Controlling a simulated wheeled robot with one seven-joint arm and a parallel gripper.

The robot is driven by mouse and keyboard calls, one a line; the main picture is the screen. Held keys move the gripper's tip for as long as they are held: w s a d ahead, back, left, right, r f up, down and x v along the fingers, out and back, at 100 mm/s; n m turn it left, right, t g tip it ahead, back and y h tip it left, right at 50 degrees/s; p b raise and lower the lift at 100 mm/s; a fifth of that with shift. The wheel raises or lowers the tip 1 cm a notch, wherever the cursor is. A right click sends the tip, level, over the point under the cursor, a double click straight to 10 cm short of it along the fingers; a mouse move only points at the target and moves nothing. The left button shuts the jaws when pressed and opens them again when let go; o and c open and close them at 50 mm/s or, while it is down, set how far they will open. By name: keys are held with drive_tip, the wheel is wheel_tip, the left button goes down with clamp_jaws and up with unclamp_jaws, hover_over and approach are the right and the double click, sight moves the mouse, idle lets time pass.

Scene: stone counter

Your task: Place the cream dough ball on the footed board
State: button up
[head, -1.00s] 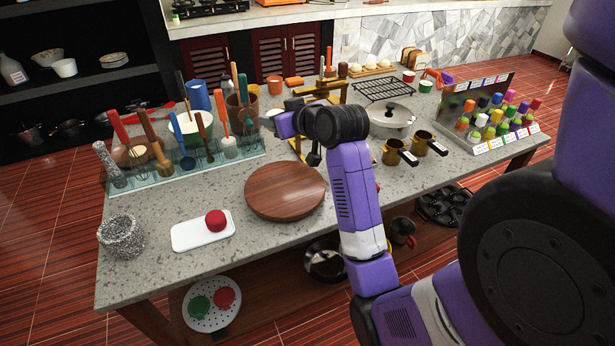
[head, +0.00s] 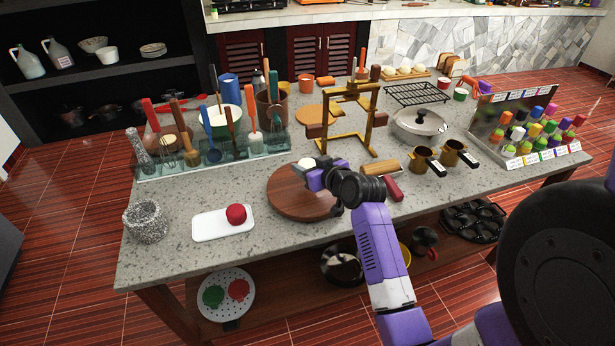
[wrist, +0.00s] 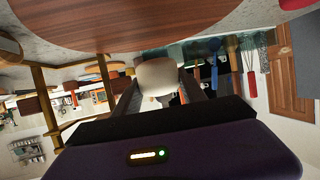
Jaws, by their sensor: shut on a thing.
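My gripper (head: 316,178) is shut on the cream dough ball (head: 306,163). The ball also shows between the fingers in the wrist view (wrist: 157,76). The round brown wooden board (head: 290,203) lies near the counter's front edge; I take it for the footed board, but its feet cannot be made out. In the head view my gripper and the ball overlap the board's far right part. In the wrist view the board (wrist: 120,25) fills the top, apart from the ball. My arm hides the board's right side.
A white slab (head: 210,228) with a red ball (head: 236,214) lies left of the board, with a grey speckled mortar (head: 147,221) further left. A brass stand (head: 350,120) rises behind my gripper. A utensil rack (head: 210,162) stands back left.

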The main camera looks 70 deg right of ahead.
drive_tip(key=shift+f, duration=2.2)
drive_tip(key=shift+f, duration=0.2)
drive_tip(key=o, duration=1.4)
drive_tip(key=shift+r, duration=0.1)
